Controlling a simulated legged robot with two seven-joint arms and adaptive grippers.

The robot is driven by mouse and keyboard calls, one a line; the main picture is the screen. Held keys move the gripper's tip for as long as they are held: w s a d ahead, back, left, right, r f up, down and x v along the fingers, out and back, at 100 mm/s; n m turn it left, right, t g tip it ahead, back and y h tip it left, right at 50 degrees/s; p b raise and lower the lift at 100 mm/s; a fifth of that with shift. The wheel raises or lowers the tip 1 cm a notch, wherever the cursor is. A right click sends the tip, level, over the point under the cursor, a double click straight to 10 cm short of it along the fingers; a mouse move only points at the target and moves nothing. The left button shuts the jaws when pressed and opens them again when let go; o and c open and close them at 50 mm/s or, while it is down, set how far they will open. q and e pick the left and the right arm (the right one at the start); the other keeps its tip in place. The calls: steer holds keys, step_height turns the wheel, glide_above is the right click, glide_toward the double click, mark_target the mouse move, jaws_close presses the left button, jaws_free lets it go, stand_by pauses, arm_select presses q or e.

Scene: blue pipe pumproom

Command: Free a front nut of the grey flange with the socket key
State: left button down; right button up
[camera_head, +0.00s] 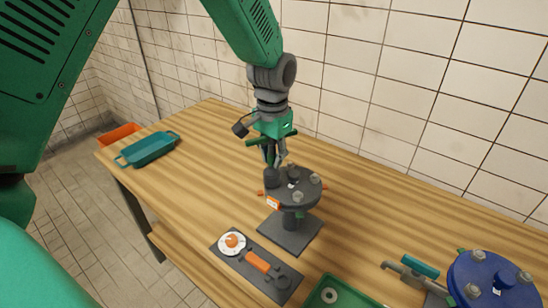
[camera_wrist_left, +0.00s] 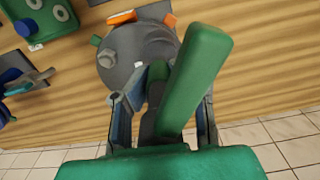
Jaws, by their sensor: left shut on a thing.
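The grey flange (camera_head: 305,188) is a round dark disc on a post and square base plate, with light nuts (camera_head: 315,179) on top and orange tabs at its sides. The socket key has a green crossbar handle (camera_wrist_left: 200,80) and a dark socket (camera_head: 271,178). My left gripper (camera_head: 272,155) is shut on the socket key above the flange's left edge. The socket stands about upright at that edge; I cannot tell if it sits around a nut. In the left wrist view the handle hides part of the flange (camera_wrist_left: 135,55). My right gripper is out of view.
A dark board (camera_head: 256,265) with an orange-handled tool lies in front. A green tray (camera_head: 318,298), a teal-handled tool (camera_head: 418,268) and a blue flange (camera_head: 480,270) are at right. Teal (camera_head: 150,148) and orange (camera_head: 118,135) trays sit far left. The table's left middle is clear.

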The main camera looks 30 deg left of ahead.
mark_target(272, 144)
arm_select(q)
steer(key=shift+r, duration=1.75)
steer(key=shift+s, duration=0.1)
